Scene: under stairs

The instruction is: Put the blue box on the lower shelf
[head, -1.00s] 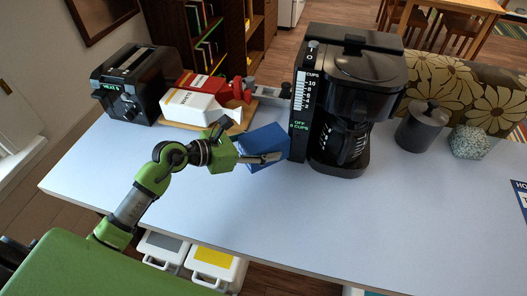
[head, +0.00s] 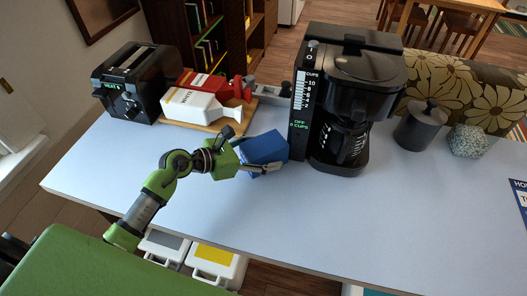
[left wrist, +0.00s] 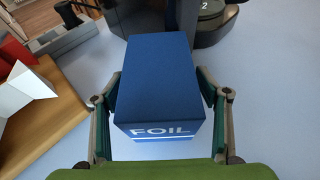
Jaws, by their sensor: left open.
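The blue box (head: 264,148), labelled FOIL, sits on the pale table just left of the coffee maker. In the left wrist view the box (left wrist: 158,80) fills the middle. My left gripper (head: 262,158) is at the box, with its fingers on either side of it. In the left wrist view the left gripper (left wrist: 160,115) is open, with small gaps seeming to show beside the box. My right gripper is not in view. I cannot make out a lower shelf for certain; a dark bookcase (head: 230,20) stands behind the table.
A black coffee maker (head: 350,95) stands close to the right of the box. A wooden board (head: 205,128) with white and red cartons lies behind the gripper. A black toaster (head: 138,82) is at the left. The table's front (head: 330,225) is clear.

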